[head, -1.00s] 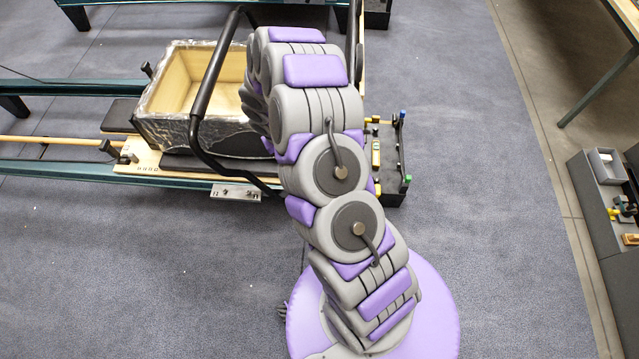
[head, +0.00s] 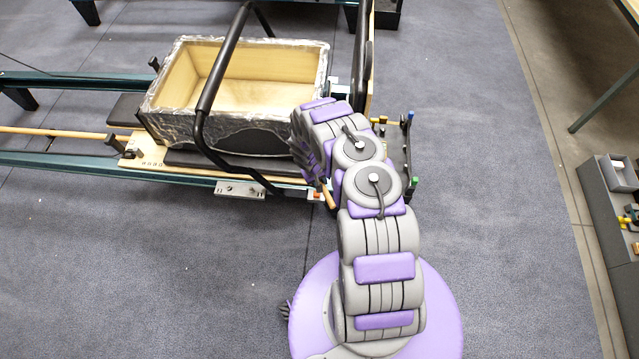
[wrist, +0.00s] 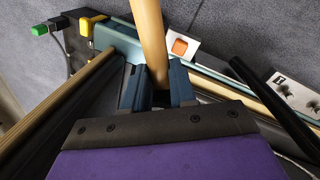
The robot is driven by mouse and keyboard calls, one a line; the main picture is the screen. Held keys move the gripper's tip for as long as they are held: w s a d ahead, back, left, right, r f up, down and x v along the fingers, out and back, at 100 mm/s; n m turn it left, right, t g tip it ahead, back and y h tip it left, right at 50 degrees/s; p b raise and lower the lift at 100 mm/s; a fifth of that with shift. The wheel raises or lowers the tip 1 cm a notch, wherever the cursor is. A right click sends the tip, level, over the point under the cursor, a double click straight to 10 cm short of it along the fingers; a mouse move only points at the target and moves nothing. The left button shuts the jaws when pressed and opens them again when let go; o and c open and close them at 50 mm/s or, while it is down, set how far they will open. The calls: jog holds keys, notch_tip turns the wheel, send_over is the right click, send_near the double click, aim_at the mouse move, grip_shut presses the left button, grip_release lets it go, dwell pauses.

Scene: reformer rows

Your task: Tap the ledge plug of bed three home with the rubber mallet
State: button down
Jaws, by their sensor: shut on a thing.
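My gripper (wrist: 158,88) is shut on a pale wooden handle (wrist: 150,38), which I take to be the mallet's. The handle runs up out of the wrist view, and the mallet's head does not show. In the head view the handle (head: 329,198) sticks out below my dark gripper fingers (head: 314,166), beside the near rail of the bed. An orange plug (wrist: 180,47) sits on a pale plate on the rail, right of the handle in the wrist view. It also shows small in the head view (head: 315,194). I cannot tell how deep it sits.
A foil-edged wooden box (head: 165,75) stands on the bed, with a black bar (head: 222,75) arching in front. A metal plate with knobs (head: 240,189) is on the near rail (head: 100,176). Floor in front is clear.

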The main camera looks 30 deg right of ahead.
jog(key=shift+s+a+f, duration=0.15)
jog(key=shift+a+f, duration=0.2)
jog(key=shift+f, duration=0.3)
jog(key=x, duration=0.1)
jog(key=b+x, duration=0.1)
jog(key=x, duration=0.2)
jog(key=shift+a+b, duration=0.3)
jog(key=shift+b, duration=0.05)
jog(key=f+b, duration=0.2)
jog(key=f, duration=0.2)
jog(key=shift+w+f, duration=0.2)
jog(key=shift+r, duration=0.15)
jog(key=p+v, duration=0.1)
jog(key=v, duration=0.2)
jog(key=shift+s+d+r+p, duration=0.1)
jog(key=shift+d+r+p, duration=0.15)
jog(key=shift+r+p, duration=0.2)
